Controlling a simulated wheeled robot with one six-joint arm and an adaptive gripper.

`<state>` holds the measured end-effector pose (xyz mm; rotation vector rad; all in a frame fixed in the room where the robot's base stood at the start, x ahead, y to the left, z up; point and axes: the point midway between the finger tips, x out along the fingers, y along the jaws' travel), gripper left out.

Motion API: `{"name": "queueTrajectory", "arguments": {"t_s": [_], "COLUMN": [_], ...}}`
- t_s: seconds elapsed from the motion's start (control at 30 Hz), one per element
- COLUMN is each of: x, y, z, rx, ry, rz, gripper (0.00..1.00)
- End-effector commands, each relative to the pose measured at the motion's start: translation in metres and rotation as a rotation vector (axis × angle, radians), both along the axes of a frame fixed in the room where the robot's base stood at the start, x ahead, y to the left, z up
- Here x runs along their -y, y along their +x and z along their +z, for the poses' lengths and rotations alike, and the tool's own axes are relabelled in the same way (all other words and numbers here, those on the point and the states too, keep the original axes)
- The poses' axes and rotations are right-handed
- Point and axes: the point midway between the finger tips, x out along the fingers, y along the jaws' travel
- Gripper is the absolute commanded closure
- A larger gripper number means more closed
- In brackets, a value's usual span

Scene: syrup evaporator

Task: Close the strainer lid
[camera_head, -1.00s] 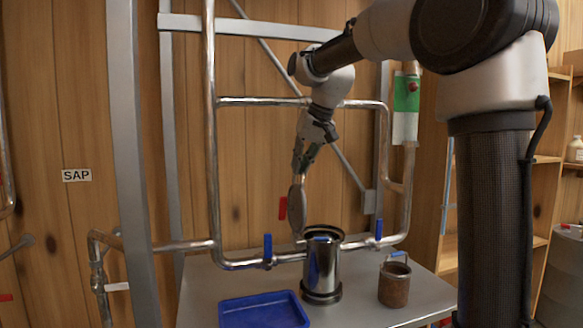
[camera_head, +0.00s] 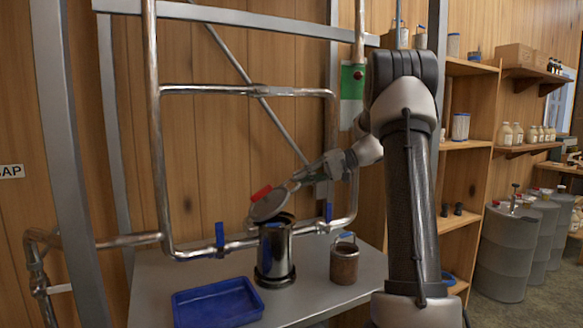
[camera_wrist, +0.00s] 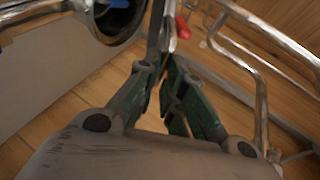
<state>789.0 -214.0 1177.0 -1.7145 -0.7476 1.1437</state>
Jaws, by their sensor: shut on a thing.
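The strainer (camera_head: 274,256) is an upright shiny metal cylinder on the table, with its top open and something blue in its mouth. Its round metal lid (camera_head: 268,206) with a red handle (camera_head: 261,192) is tilted up above the mouth, not flat on it. My gripper (camera_head: 292,186) is shut on the lid at its upper right edge. In the wrist view my green-padded fingers (camera_wrist: 170,70) close on the lid (camera_wrist: 156,35), seen nearly edge-on. The strainer's open rim (camera_wrist: 120,38) is at upper left there, and the red handle (camera_wrist: 183,28) is just right of the lid.
A blue tray (camera_head: 190,310) lies left of the strainer. A rusty pail (camera_head: 344,266) with a handle stands to its right on the metal table (camera_head: 310,292). Pipes with blue valve handles (camera_head: 220,235) run close behind. A steel post (camera_head: 70,160) stands at left.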

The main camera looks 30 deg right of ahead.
Motion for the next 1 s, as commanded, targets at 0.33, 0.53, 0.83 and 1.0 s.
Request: {"name": "queueTrajectory", "arguments": {"t_s": [0.33,0.53,0.83,1.0], "x": [0.020,0.024,0.026,0.026], "y": [0.000,0.000,-0.001,-0.001], "z": [-0.044,-0.056,-0.062,-0.062], "rx": [-0.004,-0.004,-0.004,-0.004], "ry": [0.052,0.050,0.049,0.049], "rz": [0.002,0.004,0.004,0.004], "gripper": [1.00,1.00,1.00,1.00]}}
